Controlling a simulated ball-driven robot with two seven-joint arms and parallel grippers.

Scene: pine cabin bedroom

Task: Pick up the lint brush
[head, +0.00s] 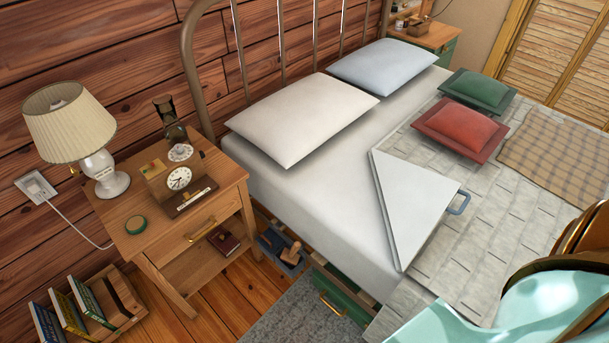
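I cannot pick out the lint brush for certain. A small wooden-handled thing (291,253) lies at a dark blue-grey holder (268,240) low between the nightstand and the bed; it may be the brush. Neither of my grippers shows in the head view.
The bed (290,195) fills the middle. Teal and brown curved shapes (530,310) block the lower right.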

